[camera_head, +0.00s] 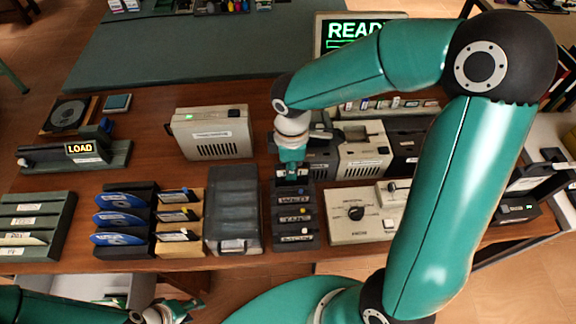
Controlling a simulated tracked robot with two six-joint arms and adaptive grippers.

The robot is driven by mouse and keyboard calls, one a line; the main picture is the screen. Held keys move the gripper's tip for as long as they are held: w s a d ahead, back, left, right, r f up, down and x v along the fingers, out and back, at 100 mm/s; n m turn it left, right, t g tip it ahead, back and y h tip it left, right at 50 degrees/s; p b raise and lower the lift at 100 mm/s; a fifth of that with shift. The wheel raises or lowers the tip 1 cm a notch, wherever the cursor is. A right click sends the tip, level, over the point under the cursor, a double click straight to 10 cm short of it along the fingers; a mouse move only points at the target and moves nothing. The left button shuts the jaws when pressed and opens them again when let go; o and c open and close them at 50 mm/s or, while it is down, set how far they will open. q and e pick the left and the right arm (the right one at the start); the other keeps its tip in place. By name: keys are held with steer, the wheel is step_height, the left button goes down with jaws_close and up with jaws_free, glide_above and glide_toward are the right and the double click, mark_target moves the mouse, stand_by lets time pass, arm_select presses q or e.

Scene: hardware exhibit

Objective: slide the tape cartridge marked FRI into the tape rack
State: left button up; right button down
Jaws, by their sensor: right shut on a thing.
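The tape rack (313,228) is a dark stepped holder on the front part of the wooden table, with several dark cartridges with white labels in its slots. My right gripper (291,173) points down at the rack's far end. It is shut on a dark tape cartridge (290,180) at the rearmost slot; the gripper covers most of it. I cannot read its marking or tell how deep it sits. My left gripper (182,307) is low at the bottom left, away from the rack, and its fingers are too small to judge.
A grey translucent case (233,200) stands close left of the rack. A beige box with a dial (357,212) is close on its right. Beige and dark machines (363,150) stand behind on the right. Disc holders (125,215) are further left. Bare wood shows at the table's front edge.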

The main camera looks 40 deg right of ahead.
steer(key=shift+f+b, duration=0.55)
steer(key=shift+f, duration=0.05)
stand_by(1.3)
steer(key=shift+f+b, duration=1.1)
steer(key=shift+f, duration=0.15)
steer(key=c, duration=1.1)
jaws_free()
steer(key=shift+o, duration=0.2)
steer(key=shift+r, duration=0.1)
steer(key=shift+r+p, duration=0.5)
steer(key=shift+r, duration=0.05)
step_height(320, 180, up, 7)
steer(key=p, duration=0.5)
steer(key=shift+s+p, duration=0.15)
steer(key=shift+p, duration=0.25)
